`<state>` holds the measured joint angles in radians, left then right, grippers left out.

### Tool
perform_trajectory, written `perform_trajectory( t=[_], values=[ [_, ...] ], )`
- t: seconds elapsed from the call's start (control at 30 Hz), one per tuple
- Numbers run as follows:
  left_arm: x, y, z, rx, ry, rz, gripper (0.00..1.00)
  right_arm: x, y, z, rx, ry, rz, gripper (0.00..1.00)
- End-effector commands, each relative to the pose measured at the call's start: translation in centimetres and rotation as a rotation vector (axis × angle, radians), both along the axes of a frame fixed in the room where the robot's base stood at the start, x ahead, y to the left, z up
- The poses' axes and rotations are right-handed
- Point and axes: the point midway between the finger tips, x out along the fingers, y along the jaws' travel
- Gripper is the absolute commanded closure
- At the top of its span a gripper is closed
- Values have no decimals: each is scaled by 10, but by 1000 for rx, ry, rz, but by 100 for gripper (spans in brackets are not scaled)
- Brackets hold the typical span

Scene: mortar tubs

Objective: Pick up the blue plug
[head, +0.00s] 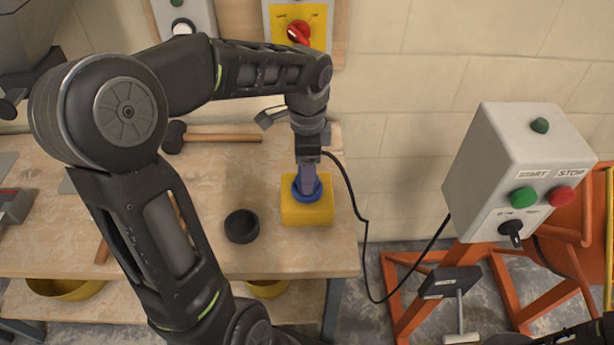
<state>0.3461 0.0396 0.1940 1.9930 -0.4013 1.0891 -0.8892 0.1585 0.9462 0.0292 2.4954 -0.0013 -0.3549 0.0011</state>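The blue plug (307,183) stands upright in the yellow socket block (293,215) on the workbench, with its blue collar at the block's top. My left gripper (308,160) points down at the plug's upper end and covers it. I cannot tell whether its fingers are closed on the plug or only around it. A black cable (364,245) leads from the plug's upper end, beside the gripper, down and then up to the grey control box. My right gripper is not in view.
The grey control box (490,165) with START and STOP buttons stands at the right by an orange frame (400,300). A black cup (241,226) and a mallet (220,137) lie on the workbench (240,262). A yellow-and-red switch (318,20) is on the wall behind.

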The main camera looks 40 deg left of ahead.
Motion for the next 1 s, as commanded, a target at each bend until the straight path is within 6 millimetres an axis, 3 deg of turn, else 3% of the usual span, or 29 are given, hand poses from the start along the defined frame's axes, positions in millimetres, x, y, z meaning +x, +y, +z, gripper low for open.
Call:
perform_trajectory(
  t=[0.2, 0.9, 1.0],
  values=[
    [0, 0, 0, 0, 0, 0, 39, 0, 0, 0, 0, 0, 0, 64],
    [0, 0, 0, 0, 0, 0, 96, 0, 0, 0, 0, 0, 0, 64],
    [0, 0, 0, 0, 0, 0, 100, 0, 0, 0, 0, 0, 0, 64]
  ],
)
